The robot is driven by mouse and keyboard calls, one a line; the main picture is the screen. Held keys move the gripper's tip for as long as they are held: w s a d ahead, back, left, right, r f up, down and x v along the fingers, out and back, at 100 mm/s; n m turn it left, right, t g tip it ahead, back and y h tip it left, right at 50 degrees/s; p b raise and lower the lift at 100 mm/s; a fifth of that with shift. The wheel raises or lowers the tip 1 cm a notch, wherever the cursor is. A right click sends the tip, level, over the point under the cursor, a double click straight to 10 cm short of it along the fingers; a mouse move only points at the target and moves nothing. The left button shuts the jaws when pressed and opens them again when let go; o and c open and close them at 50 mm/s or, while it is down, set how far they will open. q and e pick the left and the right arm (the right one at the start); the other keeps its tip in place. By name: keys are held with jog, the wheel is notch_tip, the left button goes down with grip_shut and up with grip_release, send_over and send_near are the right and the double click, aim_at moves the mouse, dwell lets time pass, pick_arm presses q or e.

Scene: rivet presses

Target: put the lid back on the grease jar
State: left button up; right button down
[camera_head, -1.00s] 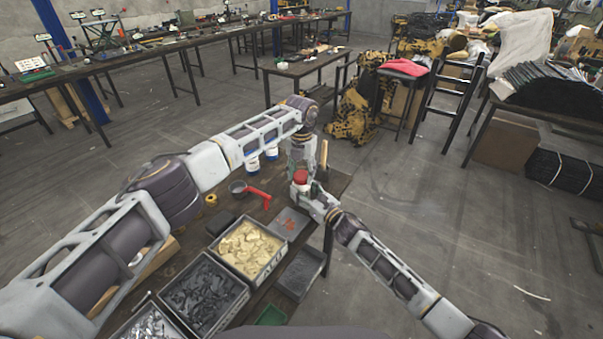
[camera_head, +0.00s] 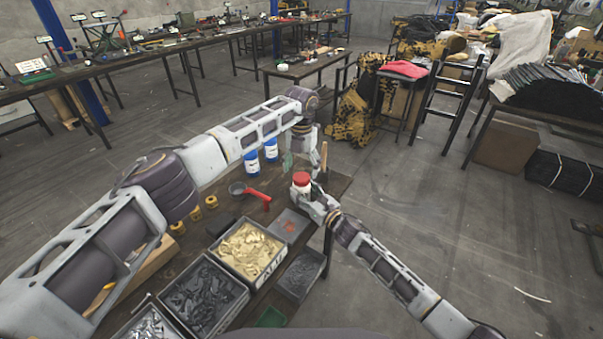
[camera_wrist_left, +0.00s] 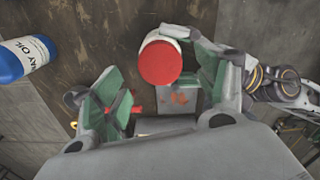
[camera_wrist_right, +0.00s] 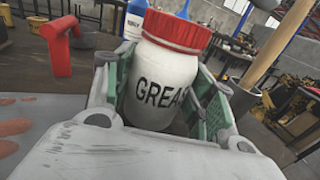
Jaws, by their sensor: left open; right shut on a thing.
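The white grease jar (camera_wrist_right: 158,85) stands between the fingers of my right gripper (camera_wrist_right: 165,95), which is shut on its body. The red lid (camera_wrist_right: 178,32) sits on the jar's mouth and looks level with it. The lid shows from above in the left wrist view (camera_wrist_left: 160,62) and in the head view (camera_head: 302,179). My left gripper (camera_wrist_left: 160,100) is open and empty, its fingers apart from each other. In the head view it is just above and behind the jar (camera_head: 303,157). Whether the lid's threads are engaged cannot be seen.
Blue-and-white oil bottles (camera_head: 251,164) stand behind the jar on the bench. A small pot (camera_head: 237,188) and a red-handled tool (camera_head: 259,196) lie left of it. Parts bins (camera_head: 283,262) fill the bench front. A wooden-handled tool (camera_head: 323,156) is close right of my left gripper.

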pick_arm(q)
notch_tip(320, 180, up, 9)
dwell(0.5)
jog(key=shift+f, duration=0.1)
pick_arm(e)
jog(key=shift+c, duration=2.2)
grip_release()
jog(key=shift+s+d, duration=0.1)
jog(key=v, duration=1.1)
jog(key=shift+s+d, duration=0.2)
jog(key=shift+s, duration=0.1)
jog(key=shift+f, duration=0.1)
